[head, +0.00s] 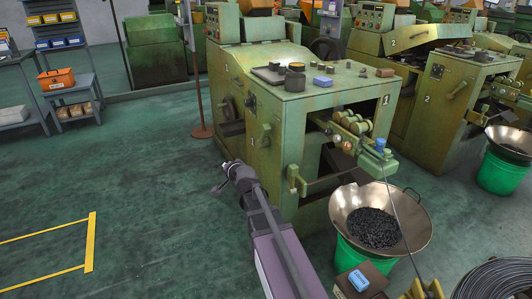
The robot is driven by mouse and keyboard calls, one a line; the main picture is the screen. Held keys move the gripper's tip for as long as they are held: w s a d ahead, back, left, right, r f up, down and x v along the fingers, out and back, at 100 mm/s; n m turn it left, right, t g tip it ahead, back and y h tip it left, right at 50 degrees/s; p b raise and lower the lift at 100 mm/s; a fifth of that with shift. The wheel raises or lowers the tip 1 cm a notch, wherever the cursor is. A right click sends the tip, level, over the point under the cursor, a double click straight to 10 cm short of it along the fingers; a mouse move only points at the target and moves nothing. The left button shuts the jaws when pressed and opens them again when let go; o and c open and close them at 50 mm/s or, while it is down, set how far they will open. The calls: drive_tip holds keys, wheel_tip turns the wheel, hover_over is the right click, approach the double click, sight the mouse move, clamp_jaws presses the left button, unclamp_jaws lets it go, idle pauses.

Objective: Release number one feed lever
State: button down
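The green machine marked 1 (300,108) stands in the middle of the head view. An upright green handle (265,135) is on its front panel, and another lever-like green part (296,180) sits lower down, near the open bay. I cannot tell for sure which is the feed lever. My gripper (221,188) is at the end of my arm, left of the machine's lower front and apart from both handles in the picture. It is small and dark, with its fingers hard to make out, and nothing is seen in it.
A metal pan of dark parts (372,215) sits on a green bucket (360,258) at the machine's front. A coil of wire (495,282) lies at lower right. Machine 2 (440,95) stands to the right. A thin post (198,80) rises behind. Open floor lies left.

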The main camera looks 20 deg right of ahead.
drive_tip(key=w+d+f+m+t+h+b, duration=0.2)
drive_tip(key=d+f+m+h+b, duration=0.2)
drive_tip(key=d+m+h+b, duration=0.3)
drive_tip(key=w+d+f+m+t+h+b, duration=0.2)
drive_tip(key=d+m+h+b, duration=0.5)
drive_tip(key=d+m+b, duration=0.4)
wheel_tip(320, 180, down, 2)
drive_tip(key=t+b, duration=0.1)
drive_tip(key=b, duration=0.3)
drive_tip(key=shift+d+f, duration=0.15)
drive_tip(key=shift+f, duration=0.1)
drive_tip(key=shift+w, duration=0.15)
drive_tip(key=w+a+r+p+x, duration=0.1)
drive_tip(key=p+x, duration=0.5)
drive_tip(key=x, duration=0.6)
drive_tip(key=shift+w+a+r, duration=0.25)
drive_tip(key=shift+w+a, duration=0.1)
drive_tip(key=shift+a, duration=0.15)
drive_tip(key=shift+d, duration=0.1)
